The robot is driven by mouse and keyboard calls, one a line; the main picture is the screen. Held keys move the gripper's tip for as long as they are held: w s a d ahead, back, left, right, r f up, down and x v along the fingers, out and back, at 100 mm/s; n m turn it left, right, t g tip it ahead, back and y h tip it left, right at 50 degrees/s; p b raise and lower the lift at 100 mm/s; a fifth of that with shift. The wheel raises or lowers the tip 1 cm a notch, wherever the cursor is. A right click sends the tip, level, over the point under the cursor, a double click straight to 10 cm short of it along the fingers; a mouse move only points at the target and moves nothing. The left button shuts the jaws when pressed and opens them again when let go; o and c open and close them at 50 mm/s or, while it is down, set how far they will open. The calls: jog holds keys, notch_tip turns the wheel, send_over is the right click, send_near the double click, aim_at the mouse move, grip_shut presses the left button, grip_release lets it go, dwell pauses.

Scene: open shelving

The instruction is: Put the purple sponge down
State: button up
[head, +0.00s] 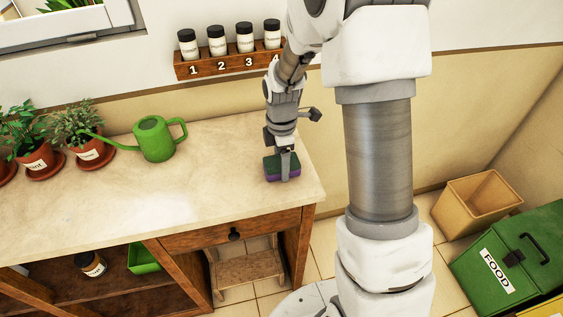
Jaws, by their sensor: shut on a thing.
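The purple sponge (274,176) has a dark green top and a purple lower side. It is at the right end of the counter (215,195), near the front right corner. My gripper (283,163) points down from above and is shut on the sponge. One finger shows across the sponge's near face; the other side is hidden. The sponge is at or just above the counter top; I cannot tell whether it touches.
A green watering can (154,138) and potted plants (84,135) stand to the left on the counter. A numbered rack with jars (229,62) hangs on the wall behind. The middle of the counter is clear. A green FOOD bin (510,262) and a tan bin (478,203) stand right.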

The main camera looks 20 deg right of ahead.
jog(key=shift+f, duration=0.1)
jog(key=o, duration=1.4)
